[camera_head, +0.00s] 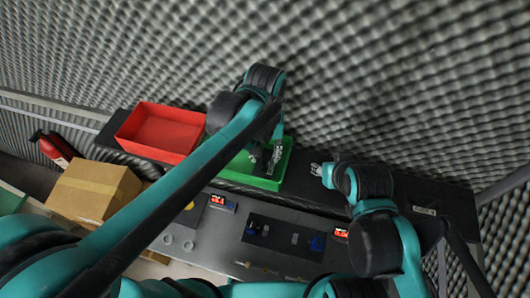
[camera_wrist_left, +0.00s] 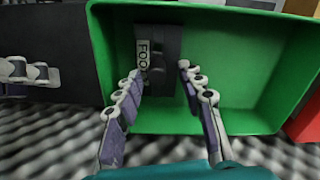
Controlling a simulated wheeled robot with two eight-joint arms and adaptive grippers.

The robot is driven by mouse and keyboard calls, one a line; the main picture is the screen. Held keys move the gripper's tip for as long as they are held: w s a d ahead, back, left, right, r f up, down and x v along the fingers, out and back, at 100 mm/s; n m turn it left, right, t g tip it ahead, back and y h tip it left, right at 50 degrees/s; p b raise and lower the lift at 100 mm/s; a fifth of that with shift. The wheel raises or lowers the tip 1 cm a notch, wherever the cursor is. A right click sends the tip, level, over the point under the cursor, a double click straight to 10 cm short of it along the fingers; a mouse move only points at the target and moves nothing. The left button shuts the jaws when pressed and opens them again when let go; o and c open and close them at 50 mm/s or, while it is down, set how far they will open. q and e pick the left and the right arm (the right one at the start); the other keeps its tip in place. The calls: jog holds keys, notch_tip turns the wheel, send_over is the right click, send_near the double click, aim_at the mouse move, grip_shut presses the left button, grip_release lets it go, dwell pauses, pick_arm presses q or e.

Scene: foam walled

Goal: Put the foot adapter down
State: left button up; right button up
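The foot adapter (camera_wrist_left: 172,46) is a dark block with a white label on which "FOO" can be read. It is in the green bin (camera_wrist_left: 232,75), lying against the bin's inside as seen from the left wrist. My left gripper (camera_wrist_left: 161,70) reaches into the bin, with its fingers apart on either side of the block's near part. Green shows between the right-hand finger and the block. In the head view my left gripper (camera_head: 266,158) is over the green bin (camera_head: 290,160) and hides most of the adapter. My right gripper (camera_head: 321,170) is right of the bin; its finger opening is unclear.
A red bin (camera_head: 160,132) stands left of the green one on the dark shelf (camera_head: 440,197). A cardboard box (camera_head: 95,190) and a red fire extinguisher (camera_head: 55,148) are further left. A worktable with small parts is in front. The foam wall (camera_head: 400,80) rises close behind the bins.

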aim_at(265, 155)
pick_arm(q)
jog(key=shift+w+a, duration=0.1)
jog(key=shift+w, duration=0.05)
pick_arm(e)
jog(key=shift+w+a, duration=0.1)
jog(key=shift+w, duration=0.05)
pick_arm(q)
jog(key=shift+s+r, duration=0.25)
jog(key=shift+r, duration=0.2)
pick_arm(e)
jog(key=shift+s+r, duration=0.25)
jog(key=shift+f+b, duration=0.4)
jog(key=shift+f, duration=0.25)
jog(key=shift+w, duration=0.1)
pick_arm(q)
notch_tip(265, 155, up, 12)
jog(key=shift+f, duration=0.2)
